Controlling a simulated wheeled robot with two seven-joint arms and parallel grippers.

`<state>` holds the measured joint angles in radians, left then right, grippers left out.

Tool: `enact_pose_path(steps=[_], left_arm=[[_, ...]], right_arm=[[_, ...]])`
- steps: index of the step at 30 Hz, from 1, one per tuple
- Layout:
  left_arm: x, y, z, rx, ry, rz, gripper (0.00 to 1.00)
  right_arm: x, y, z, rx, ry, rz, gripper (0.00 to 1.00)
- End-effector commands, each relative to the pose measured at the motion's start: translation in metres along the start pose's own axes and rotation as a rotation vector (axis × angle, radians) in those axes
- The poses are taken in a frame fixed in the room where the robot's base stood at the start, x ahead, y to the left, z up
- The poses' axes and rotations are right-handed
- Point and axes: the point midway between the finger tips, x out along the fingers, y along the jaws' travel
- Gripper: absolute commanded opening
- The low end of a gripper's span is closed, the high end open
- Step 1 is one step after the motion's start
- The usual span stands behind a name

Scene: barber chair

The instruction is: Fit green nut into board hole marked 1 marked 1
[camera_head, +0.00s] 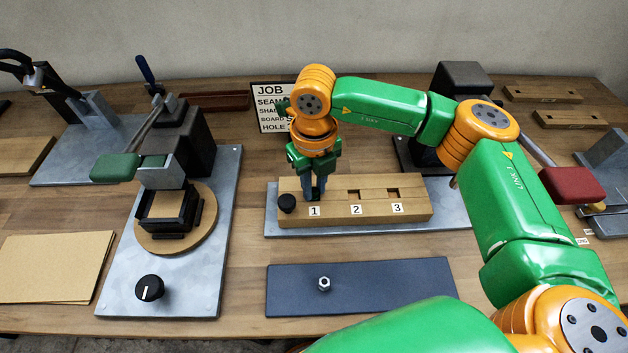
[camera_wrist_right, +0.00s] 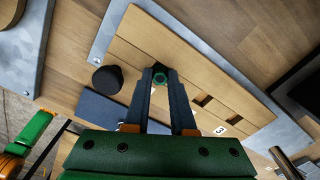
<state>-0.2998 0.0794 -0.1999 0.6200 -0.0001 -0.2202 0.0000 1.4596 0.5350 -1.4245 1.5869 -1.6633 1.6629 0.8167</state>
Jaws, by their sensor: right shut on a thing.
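The wooden board (camera_head: 375,213) stands on a grey plate, with openings labelled 1, 2 and 3. My right gripper (camera_head: 317,197) points down at the board just above the label 1 (camera_head: 314,211); its fingers cover that hole. In the right wrist view, the fingers close together on the small green nut (camera_wrist_right: 160,75), at the board's surface. I cannot tell whether the nut is inside the hole or just above it. The nut is hidden in the head view. My left gripper is not in view.
A black knob (camera_head: 287,204) sits at the board's left end. A blue mat (camera_head: 400,285) with a silver nut (camera_head: 324,284) lies in front. A press with a green handle (camera_head: 116,168) stands left. A job sign (camera_head: 268,122) stands behind the board.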

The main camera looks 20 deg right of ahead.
Motion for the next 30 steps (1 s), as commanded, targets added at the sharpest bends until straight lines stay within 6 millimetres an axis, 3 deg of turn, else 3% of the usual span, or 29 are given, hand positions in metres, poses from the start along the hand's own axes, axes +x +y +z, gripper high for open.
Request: enact_pose_path(steps=[17, 18, 21, 23, 26, 28, 30], left_arm=[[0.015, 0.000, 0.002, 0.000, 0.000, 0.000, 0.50], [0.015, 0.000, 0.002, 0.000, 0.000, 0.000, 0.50], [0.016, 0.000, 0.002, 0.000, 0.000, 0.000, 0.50], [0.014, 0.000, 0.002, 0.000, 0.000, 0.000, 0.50], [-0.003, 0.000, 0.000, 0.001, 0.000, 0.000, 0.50], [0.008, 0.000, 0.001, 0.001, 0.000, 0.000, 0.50], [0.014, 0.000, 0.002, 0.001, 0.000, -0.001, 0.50]], right_arm=[[0.016, 0.001, -0.003, -0.001, 0.013, 0.000, 0.00], [0.016, 0.001, -0.003, -0.001, 0.014, 0.001, 0.31], [0.017, 0.001, -0.003, -0.001, 0.015, 0.001, 0.53], [0.015, 0.001, -0.003, -0.002, 0.015, 0.001, 0.53], [-0.001, 0.002, -0.003, -0.003, 0.015, 0.001, 0.53], [-0.009, 0.001, -0.001, -0.002, 0.006, 0.001, 0.53], [-0.030, 0.001, 0.000, -0.001, 0.003, 0.001, 0.53]])
